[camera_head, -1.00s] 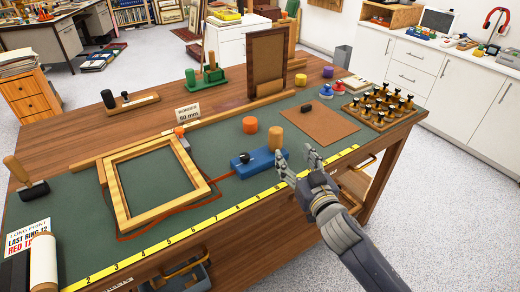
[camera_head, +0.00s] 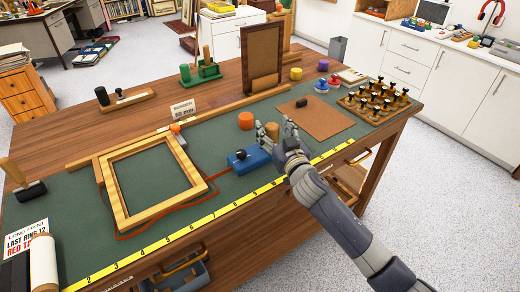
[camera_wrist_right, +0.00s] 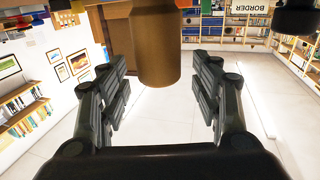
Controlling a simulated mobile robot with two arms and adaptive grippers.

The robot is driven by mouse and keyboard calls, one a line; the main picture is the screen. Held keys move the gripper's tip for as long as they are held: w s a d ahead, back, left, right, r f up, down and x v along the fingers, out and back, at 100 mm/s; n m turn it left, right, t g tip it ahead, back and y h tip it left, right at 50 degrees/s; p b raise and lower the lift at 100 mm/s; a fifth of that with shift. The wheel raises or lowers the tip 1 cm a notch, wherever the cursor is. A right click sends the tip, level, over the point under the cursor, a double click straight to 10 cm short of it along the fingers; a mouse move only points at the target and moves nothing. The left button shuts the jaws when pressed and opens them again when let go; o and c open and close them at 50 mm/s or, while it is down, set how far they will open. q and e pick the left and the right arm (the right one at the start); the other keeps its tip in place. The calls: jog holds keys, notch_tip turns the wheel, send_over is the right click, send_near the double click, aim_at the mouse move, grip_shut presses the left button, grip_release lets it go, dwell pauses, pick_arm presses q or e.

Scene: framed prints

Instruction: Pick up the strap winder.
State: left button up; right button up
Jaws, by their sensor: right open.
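The strap winder is a blue block (camera_head: 249,161) with a black knob and an upright wooden cylinder handle, lying on the green mat in the head view. An orange-red strap (camera_head: 218,178) runs from it around a light wooden frame (camera_head: 165,208) on its left. My right gripper (camera_head: 275,130) is open, with its fingers around the top of the handle, which is partly hidden behind them. In the right wrist view the handle (camera_wrist_right: 156,48) stands between the two open fingers (camera_wrist_right: 160,85), with gaps on both sides. My left gripper is not in view.
A brown board (camera_head: 318,117) with a small dark object lies right of the winder. An orange cylinder (camera_head: 246,121) stands behind it. A tray of pegs (camera_head: 375,112) is at the right. A yellow ruler (camera_head: 215,222) follows the front edge.

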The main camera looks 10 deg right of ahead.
jog(key=shift+w, duration=0.7)
jog(key=shift+c, duration=0.4)
grip_shut()
jog(key=shift+r, duration=0.1)
jog(key=shift+r, duration=0.1)
